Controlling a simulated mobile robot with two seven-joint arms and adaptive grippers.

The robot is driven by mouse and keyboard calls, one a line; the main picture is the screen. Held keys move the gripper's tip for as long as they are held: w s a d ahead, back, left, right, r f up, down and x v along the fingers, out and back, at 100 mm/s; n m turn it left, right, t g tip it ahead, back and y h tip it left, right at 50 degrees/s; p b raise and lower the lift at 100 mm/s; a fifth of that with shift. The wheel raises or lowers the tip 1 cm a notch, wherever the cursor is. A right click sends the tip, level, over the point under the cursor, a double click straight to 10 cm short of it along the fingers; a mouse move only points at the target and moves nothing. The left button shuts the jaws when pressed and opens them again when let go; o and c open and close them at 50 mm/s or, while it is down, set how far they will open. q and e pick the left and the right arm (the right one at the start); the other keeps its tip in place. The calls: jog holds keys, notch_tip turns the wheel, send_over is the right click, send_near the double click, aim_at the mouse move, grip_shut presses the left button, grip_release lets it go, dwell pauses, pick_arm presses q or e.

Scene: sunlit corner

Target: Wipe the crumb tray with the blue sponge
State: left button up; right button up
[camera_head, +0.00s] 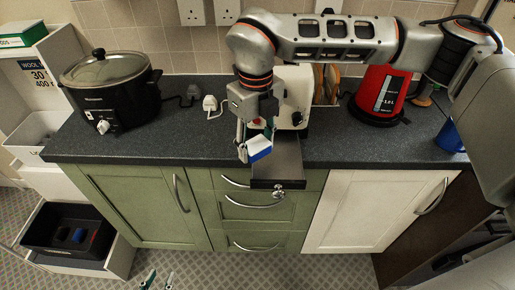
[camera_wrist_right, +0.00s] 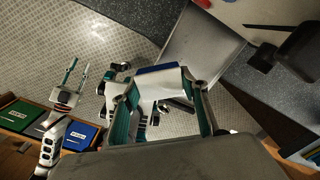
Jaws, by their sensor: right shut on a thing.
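The blue sponge (camera_head: 260,149), white on one side, is held in my right gripper (camera_head: 256,138), just above the left side of the crumb tray. I cannot tell if it touches the tray. The crumb tray (camera_head: 287,160) is a dark flat tray, pulled out of the white toaster (camera_head: 296,92) and reaching past the counter's front edge. In the right wrist view my right gripper (camera_wrist_right: 165,98) has its fingers on either side of the sponge (camera_wrist_right: 158,70), with the grey tray (camera_wrist_right: 207,45) beyond. My left gripper (camera_head: 159,280) is low over the floor, empty, its teal fingers apart.
A black slow cooker (camera_head: 112,88) stands at the left of the counter (camera_head: 200,140). A red kettle (camera_head: 380,92) stands right of the toaster, and a blue cup (camera_head: 449,137) is further right. An open drawer with a black bin (camera_head: 66,225) is at lower left.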

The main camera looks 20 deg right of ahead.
aim_at(256, 144)
jog(key=shift+r+p, duration=0.65)
jog(key=shift+r, duration=0.9)
